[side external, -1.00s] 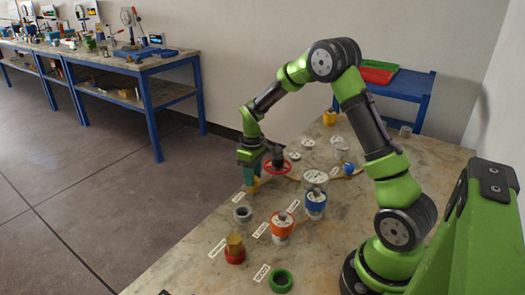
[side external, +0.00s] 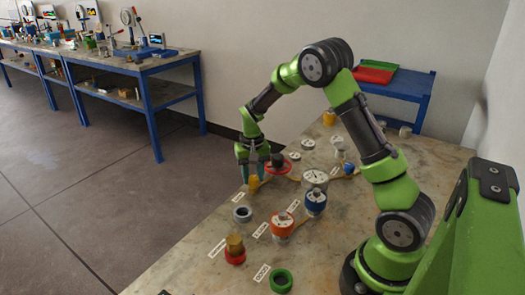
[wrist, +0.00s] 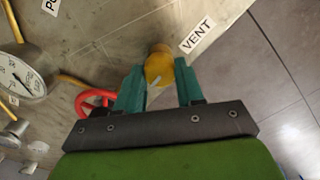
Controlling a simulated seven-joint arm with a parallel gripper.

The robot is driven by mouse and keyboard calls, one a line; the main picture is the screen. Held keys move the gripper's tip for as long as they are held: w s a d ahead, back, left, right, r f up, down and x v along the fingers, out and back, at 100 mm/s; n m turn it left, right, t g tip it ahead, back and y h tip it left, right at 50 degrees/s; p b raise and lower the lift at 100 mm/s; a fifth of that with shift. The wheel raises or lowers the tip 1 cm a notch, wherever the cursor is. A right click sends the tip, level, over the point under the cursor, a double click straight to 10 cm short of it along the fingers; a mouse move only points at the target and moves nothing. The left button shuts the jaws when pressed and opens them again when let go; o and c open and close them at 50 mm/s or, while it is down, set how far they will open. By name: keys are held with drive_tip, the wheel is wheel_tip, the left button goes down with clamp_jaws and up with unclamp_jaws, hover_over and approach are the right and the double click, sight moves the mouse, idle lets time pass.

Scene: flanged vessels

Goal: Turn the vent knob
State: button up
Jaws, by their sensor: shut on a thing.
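The vent knob is yellow and stands by the "VENT" label (wrist: 197,36) near the table's left edge. In the wrist view the knob (wrist: 158,68) sits between the two teal fingers of my gripper (wrist: 159,80). In the side view the knob (side external: 254,182) shows just under my gripper (side external: 253,172). My gripper points down and is shut on the knob. The fingers cover part of its sides.
A red handwheel (side external: 279,168) is close beside my gripper. A round gauge (side external: 315,177) and a blue-banded vessel (side external: 316,203) stand to the right. An orange-topped vessel (side external: 281,224) and a grey ring (side external: 242,214) are nearer the camera.

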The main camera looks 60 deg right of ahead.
sight(253, 178)
drive_tip(key=shift+m, duration=0.4)
drive_tip(key=o, duration=1)
drive_tip(key=shift+o, duration=0.2)
wheel_tip(253, 178, up, 17)
